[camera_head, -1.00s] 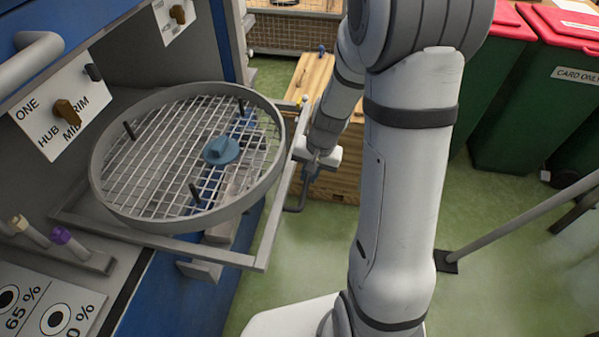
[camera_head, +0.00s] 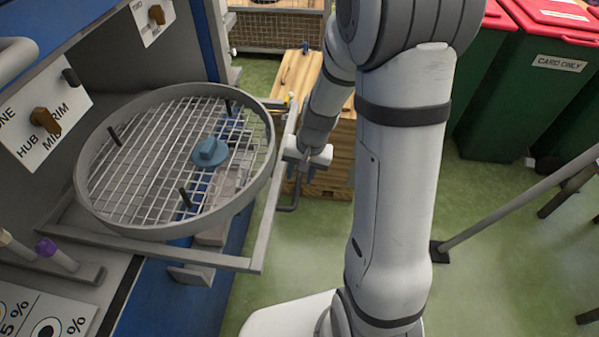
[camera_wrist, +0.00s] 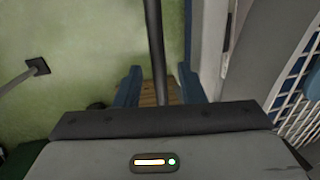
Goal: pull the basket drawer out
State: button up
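The basket drawer is a grey frame (camera_head: 150,250) carrying a round wire basket (camera_head: 84,205) with a blue knob in its middle. It sticks out of the blue and grey cabinet. A dark bent handle bar (camera_head: 288,208) hangs at its outer right side. My gripper (camera_head: 300,180) is beside that side, fingers pointing down. In the wrist view, my gripper's blue fingers (camera_wrist: 159,75) stand apart, and a dark bar (camera_wrist: 154,35) runs between them with a gap on each side. I cannot tell how deep the bar sits between the fingers.
A cabinet panel with a brown selector knob (camera_head: 45,121) is at the left. A wooden crate (camera_head: 325,150) stands behind my gripper. Green bins with red lids (camera_head: 520,110) are at the back right. A grey pole (camera_head: 520,200) reaches the floor at right.

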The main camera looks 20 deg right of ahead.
notch_tip(320, 180, up, 8)
jog(key=d, duration=0.1)
jog(key=shift+s+d+f, duration=0.2)
jog(key=shift+s+d, duration=0.05)
jog(key=shift+s, duration=0.05)
dwell(0.4)
